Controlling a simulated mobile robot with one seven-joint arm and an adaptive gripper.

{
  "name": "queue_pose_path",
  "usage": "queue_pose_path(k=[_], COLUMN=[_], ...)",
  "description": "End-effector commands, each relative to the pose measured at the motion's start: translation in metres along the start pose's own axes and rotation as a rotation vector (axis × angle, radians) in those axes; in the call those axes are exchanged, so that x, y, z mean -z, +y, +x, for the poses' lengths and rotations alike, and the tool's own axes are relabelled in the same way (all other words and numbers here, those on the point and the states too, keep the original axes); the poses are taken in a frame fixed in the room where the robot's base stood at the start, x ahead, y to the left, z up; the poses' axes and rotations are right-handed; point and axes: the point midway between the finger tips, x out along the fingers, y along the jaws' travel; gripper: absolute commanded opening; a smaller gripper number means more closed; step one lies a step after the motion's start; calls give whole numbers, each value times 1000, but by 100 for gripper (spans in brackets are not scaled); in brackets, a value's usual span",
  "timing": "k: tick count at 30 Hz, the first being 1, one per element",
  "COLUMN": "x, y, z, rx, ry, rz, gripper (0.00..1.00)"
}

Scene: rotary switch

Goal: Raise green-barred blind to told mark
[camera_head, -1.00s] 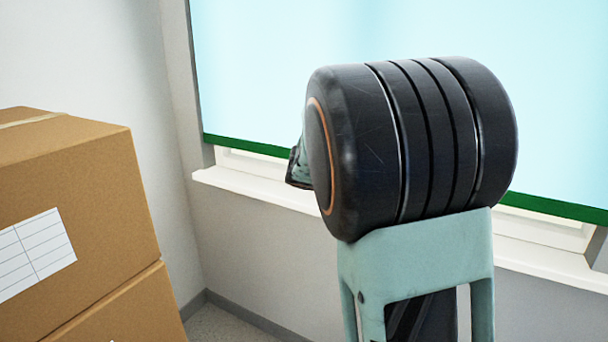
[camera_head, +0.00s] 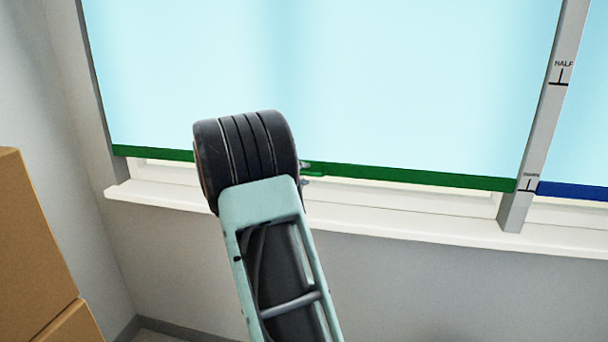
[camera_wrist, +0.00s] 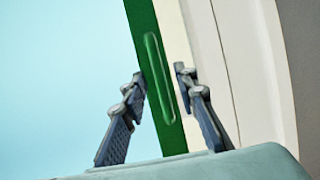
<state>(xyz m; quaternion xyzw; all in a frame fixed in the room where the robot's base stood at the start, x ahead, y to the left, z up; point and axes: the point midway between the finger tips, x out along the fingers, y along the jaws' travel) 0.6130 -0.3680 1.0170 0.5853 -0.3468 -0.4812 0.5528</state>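The light-blue blind (camera_head: 400,80) hangs low in the window, with a green bar (camera_head: 420,178) along its bottom edge. The bar's right end is about level with the lower mark on the grey post (camera_head: 545,120); a higher mark reads HALF. In the wrist view the green bar (camera_wrist: 145,30) runs steeply, with a raised green grip (camera_wrist: 159,80) on it. My gripper (camera_wrist: 160,80) is open, one finger on each side of that grip; I cannot tell whether either finger touches it. In the head view my wrist hides most of the gripper.
A second blind with a blue bar (camera_head: 575,191) hangs right of the post. A white sill (camera_head: 400,225) runs just below the bars. Brown boxes (camera_head: 35,250) stand at the left edge. The wall below the sill is clear.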

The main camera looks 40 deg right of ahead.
Motion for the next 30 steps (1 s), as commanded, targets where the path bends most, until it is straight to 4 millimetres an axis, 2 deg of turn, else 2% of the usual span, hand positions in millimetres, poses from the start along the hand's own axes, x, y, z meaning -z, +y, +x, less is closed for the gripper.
queue_pose_path(k=[3,6,15,22,30], x=[0,0,0,0,0], y=[0,0,0,0,0], z=[14,19,21,21,20], rx=[0,0,0,0,1], ry=[0,1,1,1,1], rz=[0,-1,-1,-1,0], gripper=[27,27,27,2,0])
